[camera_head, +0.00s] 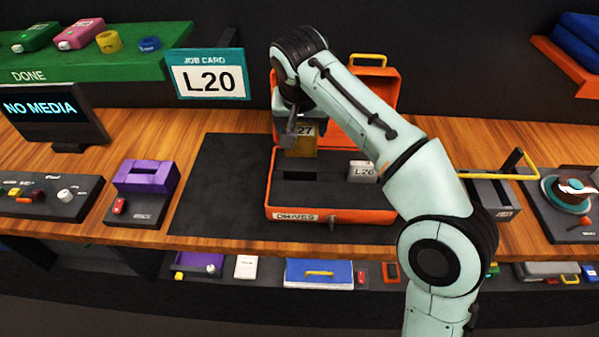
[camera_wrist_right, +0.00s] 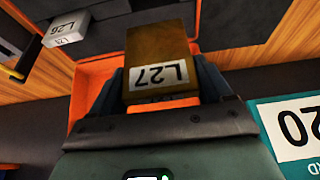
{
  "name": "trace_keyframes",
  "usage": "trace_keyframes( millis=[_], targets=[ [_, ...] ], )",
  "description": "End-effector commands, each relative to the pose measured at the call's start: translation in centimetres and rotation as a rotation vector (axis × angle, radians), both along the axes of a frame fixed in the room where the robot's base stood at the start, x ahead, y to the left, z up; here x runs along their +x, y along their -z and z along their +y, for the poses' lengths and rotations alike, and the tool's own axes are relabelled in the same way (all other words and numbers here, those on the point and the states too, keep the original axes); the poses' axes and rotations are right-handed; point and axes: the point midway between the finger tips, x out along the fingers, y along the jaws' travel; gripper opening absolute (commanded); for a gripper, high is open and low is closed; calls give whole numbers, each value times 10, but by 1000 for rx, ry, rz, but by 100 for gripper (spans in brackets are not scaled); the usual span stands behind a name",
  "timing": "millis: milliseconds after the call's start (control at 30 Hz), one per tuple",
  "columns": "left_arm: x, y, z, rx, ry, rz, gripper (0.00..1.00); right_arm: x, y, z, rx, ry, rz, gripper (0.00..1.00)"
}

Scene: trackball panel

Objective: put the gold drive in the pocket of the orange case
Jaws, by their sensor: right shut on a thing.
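The gold drive (camera_head: 301,141), labelled L27, is held by my right gripper (camera_head: 296,128) above the orange case. In the right wrist view the gold drive (camera_wrist_right: 160,55) sits between the two dark fingers of the gripper (camera_wrist_right: 162,88). The open orange case (camera_head: 290,214), labelled DRIVES, stands on a dark mat with its lid raised at the back. A dark slot (camera_head: 300,175) shows in its insert, below the drive. A grey drive (camera_head: 362,171) labelled L26 sits at the case's right side. It also shows in the right wrist view (camera_wrist_right: 66,30). My left gripper is not in view.
A job card (camera_head: 207,74) reading L20 stands behind the mat. A purple device (camera_head: 146,178) and a NO MEDIA screen (camera_head: 44,110) are on the left. A yellow-handled device (camera_head: 490,190) is right of my arm. The mat (camera_head: 215,190) left of the case is clear.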

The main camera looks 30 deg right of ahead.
Motion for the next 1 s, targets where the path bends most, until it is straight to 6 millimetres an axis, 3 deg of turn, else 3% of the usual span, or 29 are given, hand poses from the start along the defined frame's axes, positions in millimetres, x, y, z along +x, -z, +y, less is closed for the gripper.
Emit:
trace_keyframes(
  millis=[33, 100, 300, 467, 700, 1000],
  targets=[
    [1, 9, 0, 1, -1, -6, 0, -1, 19, 0, 0, 0, 4, 43],
    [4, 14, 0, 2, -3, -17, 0, -1, 36, 0, 0, 0, 4, 43],
    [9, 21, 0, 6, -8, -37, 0, 0, 69, 0, 1, 0, 1, 43],
    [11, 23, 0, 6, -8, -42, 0, 0, 80, 0, 0, 1, 0, 43],
    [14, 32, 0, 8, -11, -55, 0, 0, 114, 0, 0, 1, 0, 43],
    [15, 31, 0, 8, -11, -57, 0, 0, 117, 0, 1, 0, -3, 43]
  ],
)
